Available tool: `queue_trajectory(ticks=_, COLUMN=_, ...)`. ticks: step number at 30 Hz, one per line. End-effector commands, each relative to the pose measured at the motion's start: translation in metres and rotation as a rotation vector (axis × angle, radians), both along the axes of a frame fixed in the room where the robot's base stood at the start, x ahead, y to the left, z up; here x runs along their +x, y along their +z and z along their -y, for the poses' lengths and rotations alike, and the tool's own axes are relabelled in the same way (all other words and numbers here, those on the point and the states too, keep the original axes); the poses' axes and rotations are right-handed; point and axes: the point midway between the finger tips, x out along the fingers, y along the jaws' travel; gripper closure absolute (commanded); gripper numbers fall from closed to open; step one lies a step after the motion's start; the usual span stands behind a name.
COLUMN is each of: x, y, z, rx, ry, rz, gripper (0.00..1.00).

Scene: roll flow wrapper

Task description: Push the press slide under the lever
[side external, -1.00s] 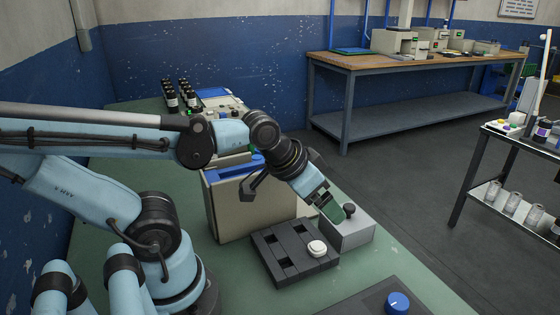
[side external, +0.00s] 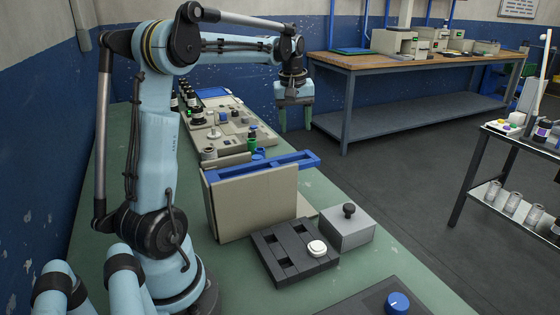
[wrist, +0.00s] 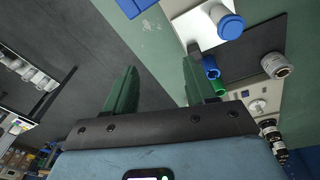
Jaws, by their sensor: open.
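My gripper (side external: 294,118) hangs fingers down, high up beyond the blue-topped beige panel. Its two green fingers are apart and empty; they also show in the wrist view (wrist: 160,68). I cannot single out the press slide or its lever with certainty. A small upright lever-like post (side external: 214,128) stands on the beige equipment at the back of the bench, left of my gripper. In the wrist view a blue round knob (wrist: 230,27) on a white block, a blue tube (wrist: 210,68) and a green tube (wrist: 218,86) lie right of the fingers. Nothing touches the fingers.
The beige panel (side external: 250,205) with its blue rail (side external: 295,163) stands mid-bench. In front are a black slotted block (side external: 272,268) with a white button (side external: 317,248) and a grey box (side external: 347,237) with a black knob. A metal cylinder (wrist: 275,66) shows right. Green bench strips are clear.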

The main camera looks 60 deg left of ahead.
Motion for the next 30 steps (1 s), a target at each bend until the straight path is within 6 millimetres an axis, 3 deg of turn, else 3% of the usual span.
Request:
queue_trajectory(ticks=1, x=-0.002, y=-0.005, z=-0.023, rx=-0.019, ry=0.074, rz=-0.019, gripper=0.45)
queue_trajectory(ticks=3, x=-0.007, y=-0.012, z=-0.045, rx=-0.044, ry=0.162, rz=-0.044, gripper=0.45)
queue_trajectory(ticks=9, x=-0.020, y=-0.027, z=-0.087, rx=-0.092, ry=0.327, rz=-0.091, gripper=0.45)
queue_trajectory(ticks=17, x=-0.024, y=-0.041, z=-0.096, rx=-0.104, ry=0.366, rz=-0.103, gripper=0.45)
queue_trajectory(ticks=30, x=-0.023, y=-0.117, z=-0.095, rx=-0.102, ry=0.362, rz=-0.101, gripper=0.45)
